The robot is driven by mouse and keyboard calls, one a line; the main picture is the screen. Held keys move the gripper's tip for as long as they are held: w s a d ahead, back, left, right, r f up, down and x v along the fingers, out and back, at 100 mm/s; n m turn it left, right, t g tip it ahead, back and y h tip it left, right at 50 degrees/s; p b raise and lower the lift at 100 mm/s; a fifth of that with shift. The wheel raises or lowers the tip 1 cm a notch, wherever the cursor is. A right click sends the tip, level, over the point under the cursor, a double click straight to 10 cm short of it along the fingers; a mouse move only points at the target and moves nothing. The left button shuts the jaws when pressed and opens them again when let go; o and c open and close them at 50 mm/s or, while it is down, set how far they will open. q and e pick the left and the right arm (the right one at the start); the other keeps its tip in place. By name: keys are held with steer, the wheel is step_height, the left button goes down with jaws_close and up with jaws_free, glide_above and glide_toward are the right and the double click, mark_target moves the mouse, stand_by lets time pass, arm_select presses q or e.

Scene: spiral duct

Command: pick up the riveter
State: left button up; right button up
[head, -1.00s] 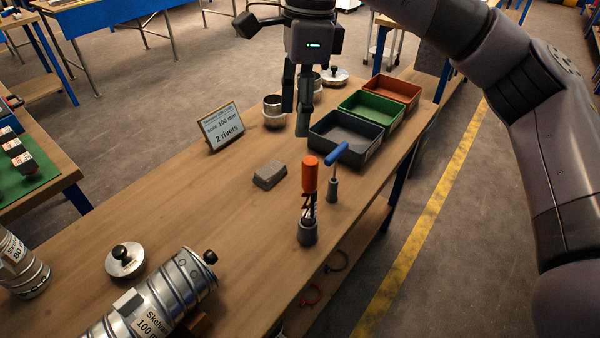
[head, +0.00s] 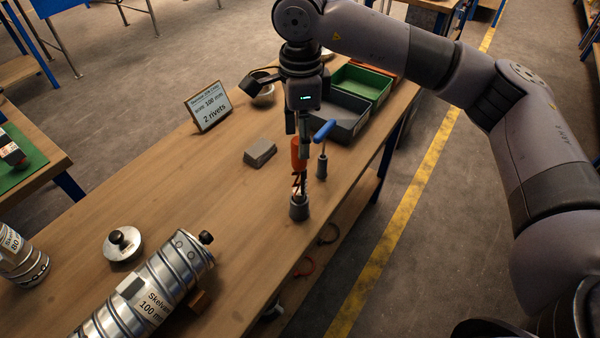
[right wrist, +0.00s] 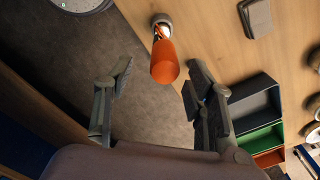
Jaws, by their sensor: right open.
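The riveter (head: 297,160) has an orange handle and stands upright in a small grey holder (head: 299,208) near the table's right edge. In the right wrist view the orange handle (right wrist: 164,62) points toward the camera, ahead of the finger tips and nearer the right-hand finger. My right gripper (head: 303,138) is over the riveter, fingers pointing down, and partly hides its top in the head view. In the right wrist view its fingers (right wrist: 160,72) are spread apart with nothing held. My left gripper is in neither view.
A blue-handled tool (head: 322,140) stands close right of the riveter. Behind are a dark bin (head: 345,118) and a green bin (head: 362,82). A grey block (head: 260,152), a sign (head: 208,106), a metal lid (head: 123,245) and a duct (head: 150,290) lie left on the table (head: 215,190).

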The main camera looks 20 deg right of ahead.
mark_target(299, 180)
steer(key=f, duration=0.1)
steer(key=f+p, duration=0.1)
steer(key=f, duration=0.1)
steer(key=shift+w+d+f+p, duration=0.1)
steer(key=shift+w+f+p, duration=0.2)
steer(key=shift+f+p, duration=0.1)
steer(key=shift+f, duration=0.35)
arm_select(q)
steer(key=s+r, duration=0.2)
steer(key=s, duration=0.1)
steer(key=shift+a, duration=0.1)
arm_select(e)
steer(key=c, duration=0.6)
jaws_close()
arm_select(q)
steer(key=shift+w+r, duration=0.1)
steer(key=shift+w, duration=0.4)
